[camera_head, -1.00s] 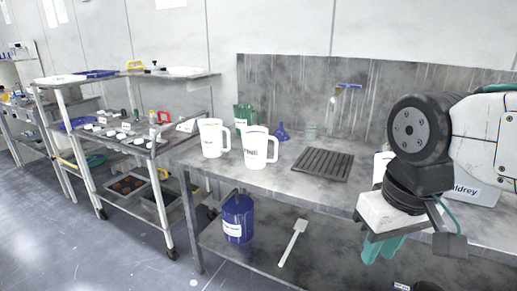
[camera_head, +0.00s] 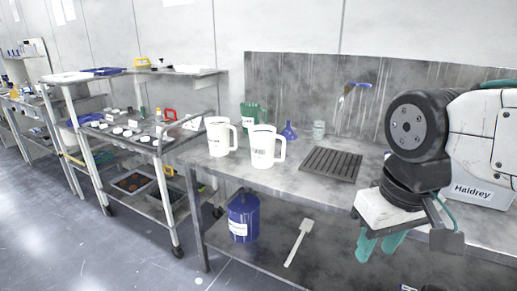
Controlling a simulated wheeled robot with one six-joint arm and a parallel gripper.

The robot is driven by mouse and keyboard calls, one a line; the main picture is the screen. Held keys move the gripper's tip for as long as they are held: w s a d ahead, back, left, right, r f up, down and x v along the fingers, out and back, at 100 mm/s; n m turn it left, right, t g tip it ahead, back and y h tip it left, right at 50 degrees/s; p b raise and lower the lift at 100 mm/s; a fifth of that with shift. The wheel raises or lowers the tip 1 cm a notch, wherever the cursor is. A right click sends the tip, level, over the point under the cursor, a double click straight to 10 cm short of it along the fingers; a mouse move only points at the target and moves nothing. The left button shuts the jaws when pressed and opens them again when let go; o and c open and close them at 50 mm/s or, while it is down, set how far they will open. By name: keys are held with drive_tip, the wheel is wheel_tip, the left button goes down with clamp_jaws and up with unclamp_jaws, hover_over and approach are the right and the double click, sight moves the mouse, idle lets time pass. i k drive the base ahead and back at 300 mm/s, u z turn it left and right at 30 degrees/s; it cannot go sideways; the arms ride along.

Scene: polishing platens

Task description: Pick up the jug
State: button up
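Two white jugs with handles on their right sides stand upright on the grey bench. One jug (camera_head: 218,137) is at the left; the other jug (camera_head: 263,148) is just to its right and nearer, with dark lettering on its front. My gripper (camera_head: 380,246) hangs at the right, in front of the bench, with teal fingers pointing down. A gap shows between the fingers and nothing is seen between them. It is well to the right of both jugs and apart from them.
A dark slatted drain mat (camera_head: 331,164) lies right of the jugs. Behind them are a green holder (camera_head: 250,116), a blue funnel (camera_head: 289,131) and a clear cup (camera_head: 319,130). A loaded cart (camera_head: 160,150) stands left. A blue container (camera_head: 243,219) and white paddle (camera_head: 299,243) are on the lower shelf.

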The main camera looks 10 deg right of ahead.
sight(263, 138)
drive_tip(key=u, duration=0.65)
drive_tip(key=i, duration=1.7)
drive_tip(key=z, duration=0.4)
